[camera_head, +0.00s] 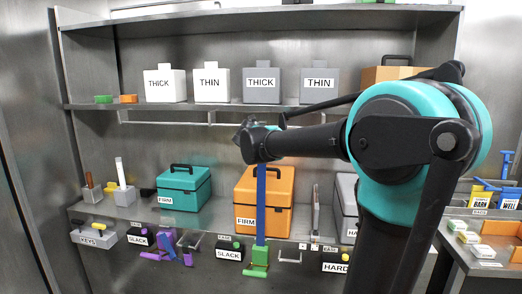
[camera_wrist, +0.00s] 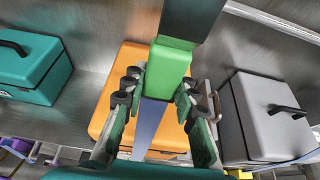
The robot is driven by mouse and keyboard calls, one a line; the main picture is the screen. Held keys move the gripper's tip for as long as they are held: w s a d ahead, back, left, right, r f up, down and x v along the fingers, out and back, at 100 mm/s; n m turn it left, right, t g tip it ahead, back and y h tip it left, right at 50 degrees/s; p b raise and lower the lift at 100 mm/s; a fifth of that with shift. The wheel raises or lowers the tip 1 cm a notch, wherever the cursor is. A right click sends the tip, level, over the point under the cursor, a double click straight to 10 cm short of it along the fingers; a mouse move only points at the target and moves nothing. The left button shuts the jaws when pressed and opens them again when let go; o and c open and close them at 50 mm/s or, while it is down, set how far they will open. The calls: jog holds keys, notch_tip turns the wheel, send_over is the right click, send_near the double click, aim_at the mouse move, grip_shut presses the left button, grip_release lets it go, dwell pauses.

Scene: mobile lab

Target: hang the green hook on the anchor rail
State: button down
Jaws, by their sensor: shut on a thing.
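My gripper (camera_wrist: 160,82) is shut on the green hook (camera_wrist: 170,62), whose green block sits between the fingers in the wrist view. A blue bar (camera_head: 261,200) hangs upright below my wrist in the head view. A green piece (camera_head: 259,262) shows at the bar's lower end, in front of the lower shelf edge; whether it touches anything there I cannot tell. The fingers are hard to make out in the head view. A thin pale rail (camera_head: 170,123) runs under the upper shelf, its right part behind my arm. No label marks it as the anchor rail.
The lower shelf holds a teal toolbox (camera_head: 183,188), an orange toolbox (camera_head: 280,190) behind the bar, and a grey toolbox (camera_wrist: 265,115). Labelled black blocks (camera_head: 229,250) and purple pieces (camera_head: 165,240) hang at the shelf front. Labelled boxes (camera_head: 165,85) stand on the upper shelf.

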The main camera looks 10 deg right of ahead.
jog(key=shift+r+x, duration=0.25)
jog(key=shift+x, duration=1.15)
jog(key=shift+r+x, duration=0.2)
jog(key=shift+x, duration=1.15)
jog(key=shift+w, duration=0.2)
jog(key=c, duration=1.1)
grip_release()
jog(key=shift+s, duration=0.1)
